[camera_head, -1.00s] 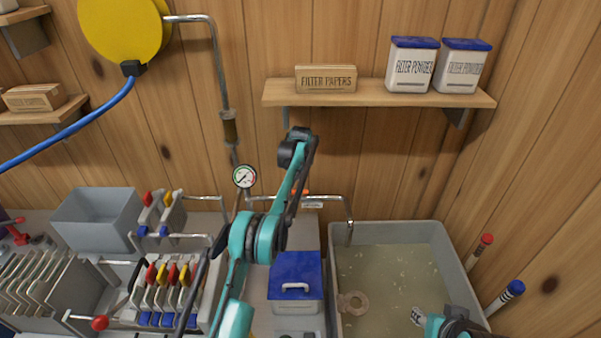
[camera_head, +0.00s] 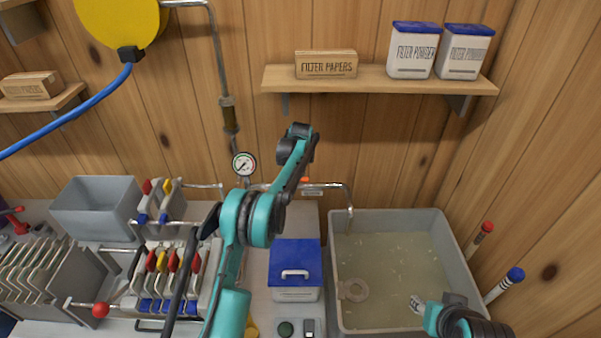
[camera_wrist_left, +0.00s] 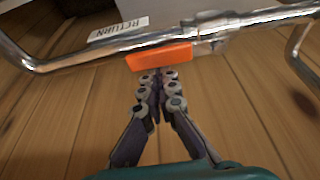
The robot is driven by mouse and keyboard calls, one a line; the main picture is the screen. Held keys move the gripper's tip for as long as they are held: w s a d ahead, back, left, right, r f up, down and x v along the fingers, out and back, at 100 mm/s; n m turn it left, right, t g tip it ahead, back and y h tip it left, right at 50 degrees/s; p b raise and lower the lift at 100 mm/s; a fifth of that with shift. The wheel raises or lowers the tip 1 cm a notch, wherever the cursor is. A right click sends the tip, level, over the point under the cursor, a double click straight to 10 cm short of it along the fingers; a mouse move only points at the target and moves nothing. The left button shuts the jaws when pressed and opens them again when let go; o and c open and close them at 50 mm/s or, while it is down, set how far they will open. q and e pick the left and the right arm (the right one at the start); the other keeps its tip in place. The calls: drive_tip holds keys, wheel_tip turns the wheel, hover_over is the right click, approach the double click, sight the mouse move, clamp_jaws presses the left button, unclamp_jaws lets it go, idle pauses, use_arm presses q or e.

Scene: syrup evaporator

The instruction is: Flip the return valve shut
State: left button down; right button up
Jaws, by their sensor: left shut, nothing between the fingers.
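The return valve has an orange lever (camera_wrist_left: 158,57) on a metal pipe (camera_wrist_left: 90,54), beside a white label reading RETURN (camera_wrist_left: 118,30) in the left wrist view. The lever lies roughly along the pipe. In the head view a small orange part of the lever (camera_head: 305,180) shows just right of my left arm. My left gripper (camera_wrist_left: 160,82) is shut and empty, its fingertips right by the lever's lower edge; I cannot tell if they touch. In the head view my arm hides the gripper.
A pressure gauge (camera_head: 244,164) sits left of the valve. A grey sink (camera_head: 334,280) with cloudy liquid stands to the right, beside a blue-lidded box (camera_head: 295,259). A shelf (camera_head: 375,78) hangs above.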

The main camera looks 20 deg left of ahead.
use_arm(q)
drive_tip(key=shift+s, duration=0.1)
drive_tip(key=s+m, duration=0.1)
drive_tip(key=m, duration=0.1)
drive_tip(key=s+m+h, duration=0.1)
drive_tip(key=m, duration=0.1)
drive_tip(key=shift+s+d+b, duration=0.1)
drive_tip(key=shift+d+b, duration=0.3)
drive_tip(key=s+a+m+g+h, duration=0.2)
drive_tip(key=s+m, duration=0.5)
drive_tip(key=m, duration=0.6)
drive_tip(key=shift+a+h, duration=0.55)
drive_tip(key=shift+h, duration=0.25)
drive_tip(key=shift+a, duration=0.1)
drive_tip(key=v, duration=1.2)
